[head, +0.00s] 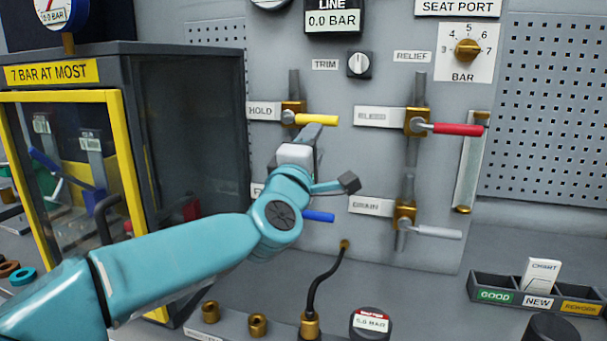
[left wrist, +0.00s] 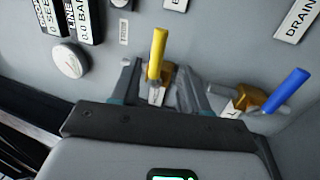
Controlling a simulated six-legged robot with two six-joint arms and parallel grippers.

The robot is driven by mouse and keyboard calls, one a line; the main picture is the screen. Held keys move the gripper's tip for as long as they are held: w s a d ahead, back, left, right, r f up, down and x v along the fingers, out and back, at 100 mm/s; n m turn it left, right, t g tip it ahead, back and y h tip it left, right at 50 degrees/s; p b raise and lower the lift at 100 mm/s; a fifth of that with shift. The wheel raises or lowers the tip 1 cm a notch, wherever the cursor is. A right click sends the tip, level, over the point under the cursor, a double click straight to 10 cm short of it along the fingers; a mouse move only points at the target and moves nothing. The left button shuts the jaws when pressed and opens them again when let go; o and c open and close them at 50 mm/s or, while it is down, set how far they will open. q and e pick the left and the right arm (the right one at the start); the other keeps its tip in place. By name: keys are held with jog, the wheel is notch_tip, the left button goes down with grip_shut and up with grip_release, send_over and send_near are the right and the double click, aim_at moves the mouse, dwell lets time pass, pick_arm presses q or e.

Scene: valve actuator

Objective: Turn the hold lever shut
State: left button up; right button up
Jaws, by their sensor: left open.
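The hold lever (head: 320,119) is a yellow handle on a brass valve (head: 292,108) beside the HOLD label (head: 262,111). It points right, across the vertical grey pipe. My left gripper (head: 311,134) is open just below the handle in the head view, fingers toward the panel. In the left wrist view the yellow handle (left wrist: 158,52) stands between the two open fingers of the left gripper (left wrist: 160,82), with no clear contact visible. The wrist hides part of the valve below. My right gripper is not in view.
A blue lever (head: 318,216) is close below my left wrist. A red bleed lever (head: 458,129) and a grey drain lever (head: 438,232) are to the right. A yellow-framed cabinet (head: 125,165) stands left, behind my arm. The line gauge (head: 333,18) reads 0.0 bar.

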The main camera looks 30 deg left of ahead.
pick_arm(q)
jog(key=v, duration=0.6)
jog(key=shift+b, duration=0.3)
jog(key=shift+f, duration=0.1)
